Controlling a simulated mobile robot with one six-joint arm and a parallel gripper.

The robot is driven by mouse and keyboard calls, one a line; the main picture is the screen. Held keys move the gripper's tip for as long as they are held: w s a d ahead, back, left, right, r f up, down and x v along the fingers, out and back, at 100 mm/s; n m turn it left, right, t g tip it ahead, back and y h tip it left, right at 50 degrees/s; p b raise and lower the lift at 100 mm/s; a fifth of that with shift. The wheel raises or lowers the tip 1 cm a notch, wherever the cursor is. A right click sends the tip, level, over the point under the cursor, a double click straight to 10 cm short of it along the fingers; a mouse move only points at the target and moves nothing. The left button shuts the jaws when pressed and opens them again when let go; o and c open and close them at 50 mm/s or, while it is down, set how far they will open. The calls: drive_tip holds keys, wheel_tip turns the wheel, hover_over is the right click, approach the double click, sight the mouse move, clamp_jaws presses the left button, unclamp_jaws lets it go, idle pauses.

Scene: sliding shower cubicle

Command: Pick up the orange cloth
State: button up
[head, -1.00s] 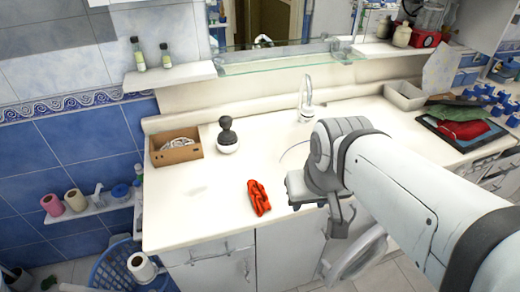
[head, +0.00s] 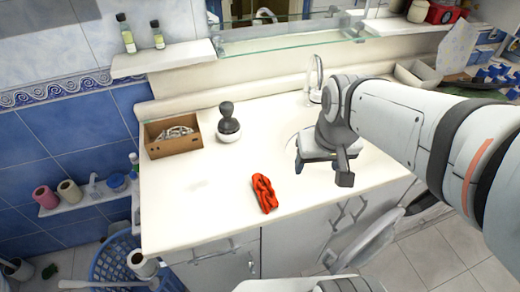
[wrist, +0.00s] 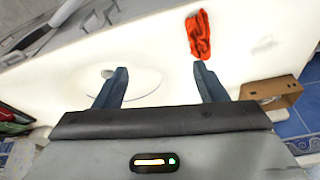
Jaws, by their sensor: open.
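The orange cloth (head: 265,193) lies crumpled on the white counter (head: 205,205), close to its front edge. It also shows at the top of the wrist view (wrist: 199,35), beyond the tip of the right-hand finger. My gripper (head: 320,172) is above the counter, to the right of the cloth and apart from it. In the wrist view my gripper (wrist: 160,82) has its two blue-grey fingers spread wide with nothing between them but the counter and basin below.
A cardboard box (head: 173,136) and a dark-topped round object (head: 228,124) stand behind the cloth to the left. The faucet (head: 316,78) rises behind my gripper. A glass shelf (head: 285,42) juts out above the counter's back. The counter around the cloth is clear.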

drive_tip(key=shift+o, duration=1)
drive_tip(key=w+a+f+n+g, duration=0.1)
drive_tip(key=w+a+f, duration=0.4)
drive_tip(key=w+f, duration=0.1)
drive_tip(key=shift+w+a+f+g+b, duration=0.2)
drive_tip(key=shift+a+f+g+b, duration=0.1)
drive_tip(key=shift+f, duration=0.2)
drive_tip(key=n+g, duration=0.1)
hover_over(265, 188)
wheel_tip(265, 188, down, 7)
drive_tip(key=shift+r, duration=0.2)
drive_tip(key=shift+w+a+f, duration=0.1)
drive_tip(key=shift+a+f, duration=0.1)
drive_tip(key=shift+f, duration=1)
drive_tip(key=shift+d+f+p, duration=0.2)
drive_tip(key=shift+f+p, duration=0.45)
drive_tip(key=shift+f, duration=2.35)
drive_tip(key=shift+c, duration=0.3)
drive_tip(key=c, duration=1.2)
